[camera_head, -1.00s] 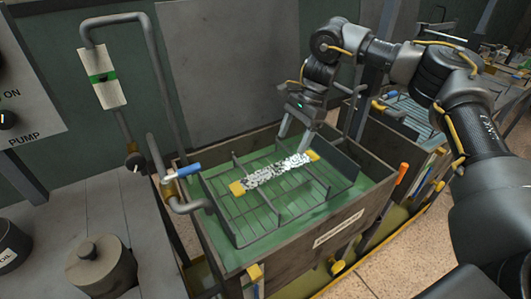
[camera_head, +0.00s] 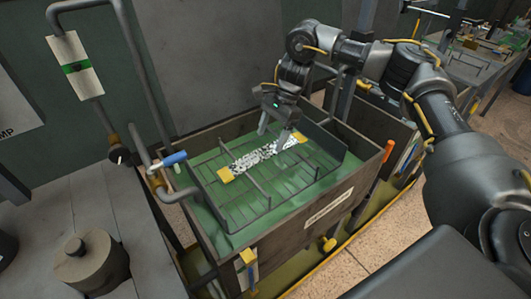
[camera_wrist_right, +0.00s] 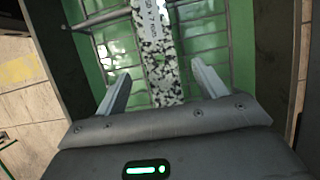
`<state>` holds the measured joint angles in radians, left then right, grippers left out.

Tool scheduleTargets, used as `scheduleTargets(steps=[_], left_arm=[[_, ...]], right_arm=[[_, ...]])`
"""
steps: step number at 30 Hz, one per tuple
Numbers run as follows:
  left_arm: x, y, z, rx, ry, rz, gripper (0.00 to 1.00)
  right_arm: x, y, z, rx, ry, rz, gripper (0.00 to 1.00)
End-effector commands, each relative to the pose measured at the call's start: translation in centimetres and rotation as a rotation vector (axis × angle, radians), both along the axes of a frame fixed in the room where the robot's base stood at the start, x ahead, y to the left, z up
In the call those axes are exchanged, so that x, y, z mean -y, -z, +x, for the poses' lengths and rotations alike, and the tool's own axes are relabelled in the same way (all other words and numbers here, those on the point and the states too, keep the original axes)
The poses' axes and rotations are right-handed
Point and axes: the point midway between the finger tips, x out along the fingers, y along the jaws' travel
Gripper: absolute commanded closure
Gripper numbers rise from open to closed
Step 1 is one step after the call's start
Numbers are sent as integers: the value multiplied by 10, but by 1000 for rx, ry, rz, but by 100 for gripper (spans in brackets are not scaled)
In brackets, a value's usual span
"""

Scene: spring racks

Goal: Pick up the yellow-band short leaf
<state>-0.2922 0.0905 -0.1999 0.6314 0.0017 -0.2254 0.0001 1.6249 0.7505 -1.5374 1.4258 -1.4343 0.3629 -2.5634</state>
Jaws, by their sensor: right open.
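A speckled black-and-white leaf with yellow ends (camera_head: 262,154) lies across the wire rack (camera_head: 262,207) in the green tank. Its speckled face with printed lettering also shows in the right wrist view (camera_wrist_right: 158,55). My right gripper (camera_head: 274,130) is open above the tank, close to the leaf's right part. In the right wrist view the two fingers (camera_wrist_right: 160,88) stand apart, one to each side of the leaf. Whether they reach down to it I cannot tell. My left gripper is not in view.
The tank's walls (camera_head: 310,213) rise around the rack. A bent pipe with a blue-handled valve (camera_head: 170,160) stands at the tank's left edge. An orange handle (camera_head: 388,150) sticks up at the right. A grey lidded can (camera_head: 88,260) stands at lower left.

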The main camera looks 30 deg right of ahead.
Motion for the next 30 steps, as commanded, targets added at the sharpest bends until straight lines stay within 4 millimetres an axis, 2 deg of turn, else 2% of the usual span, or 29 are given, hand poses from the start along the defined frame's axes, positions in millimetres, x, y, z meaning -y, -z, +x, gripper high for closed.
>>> scheduleTargets(steps=[4, 9, 17, 20, 30], left_arm=[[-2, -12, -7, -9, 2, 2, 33], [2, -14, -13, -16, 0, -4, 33], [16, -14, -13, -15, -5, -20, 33], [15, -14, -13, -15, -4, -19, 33], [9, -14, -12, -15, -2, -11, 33]], right_arm=[[-8, 20, -3, -5, -3, -1, 29], [-15, 39, -3, -4, -2, -1, 29], [-16, 43, -3, -2, 0, 0, 29], [-16, 42, -3, -2, 0, 0, 40], [-16, 42, -3, -2, -1, 0, 84]])
